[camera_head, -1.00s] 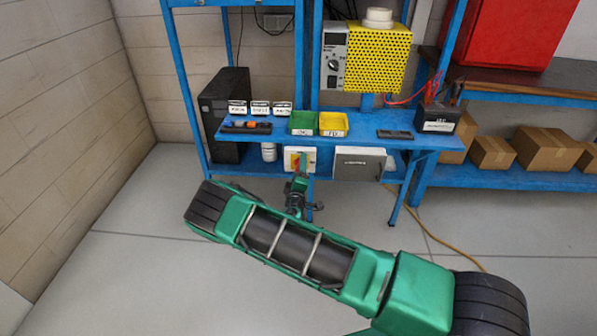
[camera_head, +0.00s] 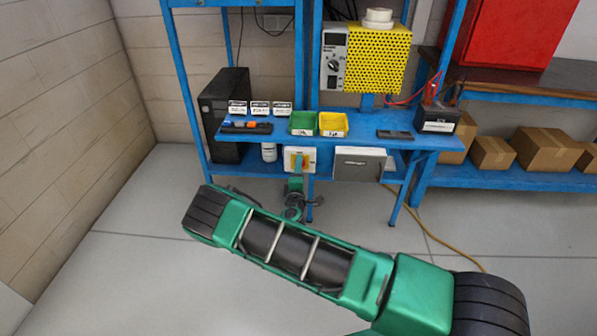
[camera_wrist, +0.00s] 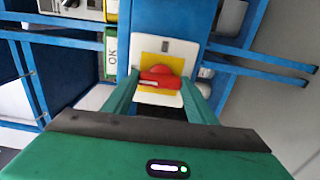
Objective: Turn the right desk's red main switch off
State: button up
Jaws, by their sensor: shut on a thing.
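The red main switch (camera_wrist: 158,79) is a red knob with a bar handle on a yellow plate, set in a white box. The box (camera_head: 310,154) shows under the desk's front edge in the head view. In the wrist view the red bar lies roughly across the picture, between my two green fingers. My gripper (camera_wrist: 159,94) is shut on the red handle. In the head view my gripper (camera_head: 298,162) is in front of the box and hides part of the switch.
The blue desk (camera_head: 360,143) carries a green bin (camera_head: 303,122), a yellow bin (camera_head: 333,124) and a black battery (camera_head: 438,117). A grey box (camera_head: 359,164) hangs right of the switch. A blue leg (camera_head: 310,196) stands close to my gripper. The floor in front is clear.

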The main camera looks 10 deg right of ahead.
jog(key=shift+a+f, duration=0.1)
jog(key=shift+f, duration=0.05)
jog(key=o, duration=1.1)
jog(key=shift+c, duration=0.2)
jog(key=v, duration=1)
jog(key=shift+s, duration=0.35)
